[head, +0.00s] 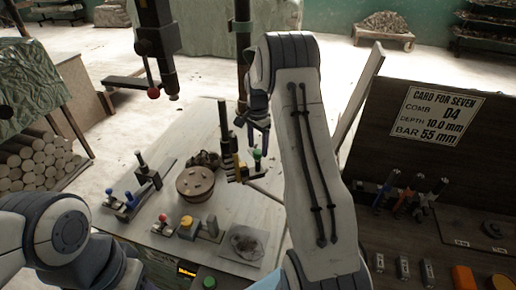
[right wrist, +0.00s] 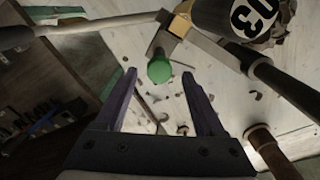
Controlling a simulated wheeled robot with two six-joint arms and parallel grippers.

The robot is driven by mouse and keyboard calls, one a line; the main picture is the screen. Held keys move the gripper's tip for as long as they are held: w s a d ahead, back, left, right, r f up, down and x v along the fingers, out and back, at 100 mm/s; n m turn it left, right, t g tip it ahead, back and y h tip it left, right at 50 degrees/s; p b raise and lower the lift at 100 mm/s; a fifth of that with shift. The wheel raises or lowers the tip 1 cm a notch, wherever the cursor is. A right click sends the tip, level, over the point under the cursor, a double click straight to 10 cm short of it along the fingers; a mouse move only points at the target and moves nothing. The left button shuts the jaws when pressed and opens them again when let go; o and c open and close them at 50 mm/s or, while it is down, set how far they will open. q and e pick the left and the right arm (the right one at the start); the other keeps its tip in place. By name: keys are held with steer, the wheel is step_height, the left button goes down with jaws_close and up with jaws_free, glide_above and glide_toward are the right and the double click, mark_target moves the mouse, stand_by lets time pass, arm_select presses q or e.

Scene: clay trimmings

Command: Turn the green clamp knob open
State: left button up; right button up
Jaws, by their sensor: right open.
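The green clamp knob (head: 257,155) stands on a small clamp with a yellowish block at the right side of the worktable, in the head view. My right gripper (head: 254,130) hangs just above it with its dark purple fingers spread. In the right wrist view the green knob (right wrist: 159,68) appears between the fingertips of the open right gripper (right wrist: 159,76), with clear space on both sides. I see no contact with the knob. The knob's stem is mostly hidden beneath it. My left arm shows at the lower left, but its gripper is out of view.
A dark upright post (head: 224,130) stands close left of the clamp. A round brown clay piece (head: 195,184) sits on the worktable (head: 185,135). A yellow knob (head: 186,222) and blue handles (head: 128,196) lie nearer. A board with a card (head: 437,117) stands at right.

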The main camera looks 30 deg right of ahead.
mark_target(258, 151)
step_height(258, 151, up, 9)
steer(key=b, duration=0.1)
stand_by(0.6)
